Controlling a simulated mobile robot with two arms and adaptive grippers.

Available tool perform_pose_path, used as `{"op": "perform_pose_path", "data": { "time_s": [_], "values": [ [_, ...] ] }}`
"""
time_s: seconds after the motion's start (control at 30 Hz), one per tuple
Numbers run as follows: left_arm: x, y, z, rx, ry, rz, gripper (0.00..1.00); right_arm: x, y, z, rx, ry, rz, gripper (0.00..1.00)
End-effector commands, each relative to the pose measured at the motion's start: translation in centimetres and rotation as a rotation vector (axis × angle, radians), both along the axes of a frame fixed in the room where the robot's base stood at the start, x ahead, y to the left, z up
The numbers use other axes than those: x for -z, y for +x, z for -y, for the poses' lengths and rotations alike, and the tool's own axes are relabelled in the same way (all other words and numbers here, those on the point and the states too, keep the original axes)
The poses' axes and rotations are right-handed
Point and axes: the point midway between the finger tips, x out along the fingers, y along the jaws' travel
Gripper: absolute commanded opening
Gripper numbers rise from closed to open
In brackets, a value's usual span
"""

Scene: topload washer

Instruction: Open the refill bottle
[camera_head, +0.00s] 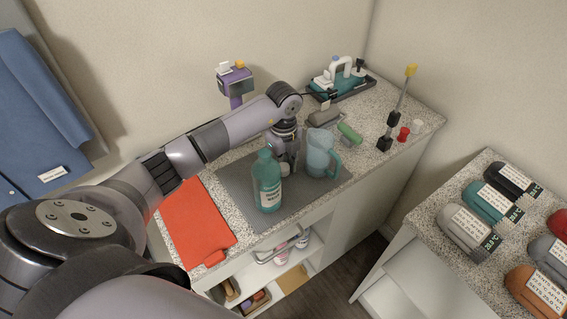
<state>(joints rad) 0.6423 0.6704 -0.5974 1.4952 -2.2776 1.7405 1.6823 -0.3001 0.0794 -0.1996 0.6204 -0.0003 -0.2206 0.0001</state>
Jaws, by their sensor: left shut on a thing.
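The refill bottle (267,198) is teal with a white label. It stands upright on the grey mat, and its narrow teal top (264,154) points up. My left gripper (285,167) reaches down just behind and to the right of the bottle. It is shut on a small pale thing low between the bottle and the jug. The bottle partly hides the fingertips, and I cannot tell whether the pale thing is a cap. The gripper is off the bottle's top. My right gripper is not in view.
A clear blue jug (319,158) stands close to the right of the gripper. A grey mat (235,180) and red board (195,222) lie on the counter. A side table (420,222) holds several labelled items.

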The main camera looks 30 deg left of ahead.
Motion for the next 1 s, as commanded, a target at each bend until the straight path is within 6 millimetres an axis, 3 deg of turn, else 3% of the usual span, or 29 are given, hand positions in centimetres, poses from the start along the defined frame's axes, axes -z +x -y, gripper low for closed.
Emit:
{"op": "perform_pose_path", "data": {
  "time_s": [0.37, 0.4, 0.7, 1.0],
  "values": [
    [0.55, 0.04, -0.02, 0.0, 0.001, 0.001, 0.0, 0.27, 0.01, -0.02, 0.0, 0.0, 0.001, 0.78],
    [0.49, 0.05, -0.02, 0.0, 0.001, 0.001, 0.28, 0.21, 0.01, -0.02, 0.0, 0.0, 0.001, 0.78],
    [0.43, 0.04, -0.02, 0.0, 0.001, 0.001, 0.46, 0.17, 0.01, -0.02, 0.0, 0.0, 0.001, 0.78],
    [0.21, 0.05, -0.03, 0.0, 0.001, 0.001, 0.46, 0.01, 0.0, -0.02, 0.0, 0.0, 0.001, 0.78]
  ]
}}
